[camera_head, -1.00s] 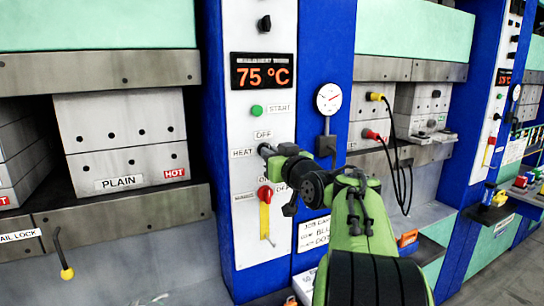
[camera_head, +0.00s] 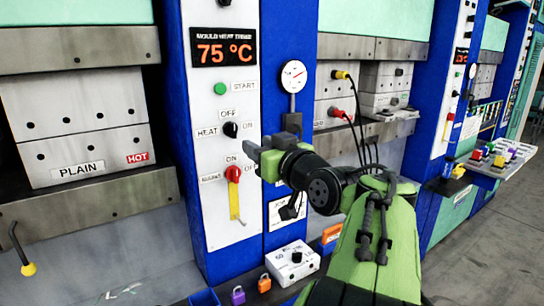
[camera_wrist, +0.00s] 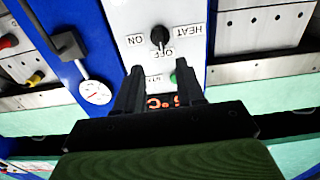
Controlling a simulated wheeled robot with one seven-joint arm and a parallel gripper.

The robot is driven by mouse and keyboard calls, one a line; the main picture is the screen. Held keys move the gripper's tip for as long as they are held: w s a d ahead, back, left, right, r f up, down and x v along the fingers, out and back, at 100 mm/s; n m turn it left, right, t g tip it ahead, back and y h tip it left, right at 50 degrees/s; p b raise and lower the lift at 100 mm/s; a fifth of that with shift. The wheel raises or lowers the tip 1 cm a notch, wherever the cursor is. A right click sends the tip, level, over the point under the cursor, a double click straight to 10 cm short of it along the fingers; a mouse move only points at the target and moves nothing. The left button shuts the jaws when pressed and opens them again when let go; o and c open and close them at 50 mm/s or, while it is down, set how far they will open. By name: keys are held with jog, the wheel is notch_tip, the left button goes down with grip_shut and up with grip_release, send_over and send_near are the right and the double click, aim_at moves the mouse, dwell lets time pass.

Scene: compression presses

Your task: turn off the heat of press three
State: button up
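The black heat knob (camera_head: 230,129) is on the white control panel (camera_head: 222,100) of the press showing 75 °C. OFF is printed above it, HEAT at its left and ON at its right. In the wrist view the picture is upside down, and the knob (camera_wrist: 159,37) is uncovered; its narrow grip appears to point toward OFF. My gripper (camera_head: 256,155) is to the right of and below the knob in the head view, apart from it. In the wrist view its two black fingers (camera_wrist: 160,66) stand apart with nothing between them.
A red-and-yellow lever switch (camera_head: 234,180) sits below the heat knob, close to my gripper. A green start button (camera_head: 220,88) and a round gauge (camera_head: 293,76) are nearby. Padlocks (camera_head: 264,283) and a white box (camera_head: 292,262) lie below. Another press's panel (camera_head: 459,75) stands to the right.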

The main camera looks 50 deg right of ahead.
jog(key=v, duration=0.5)
dwell(0.3)
jog(key=w+a+f+n+g+y+p, duration=0.1)
jog(key=a+f+g+y+p, duration=0.25)
jog(key=a, duration=0.65)
jog(key=w+a+f+n+g+y+p, duration=0.1)
jog(key=a+f+g+y+p, duration=0.3)
jog(key=a, duration=0.6)
jog(key=s+a+f+n+g+h+p, duration=0.1)
jog(key=s+a+f+g, duration=0.3)
jog(key=s+f, duration=0.4)
jog(key=s+a+h, duration=0.1)
jog(key=s, duration=0.3)
jog(key=shift+s+a+f, duration=0.2)
jog(key=shift+a+f, duration=0.1)
jog(key=shift+f, duration=0.05)
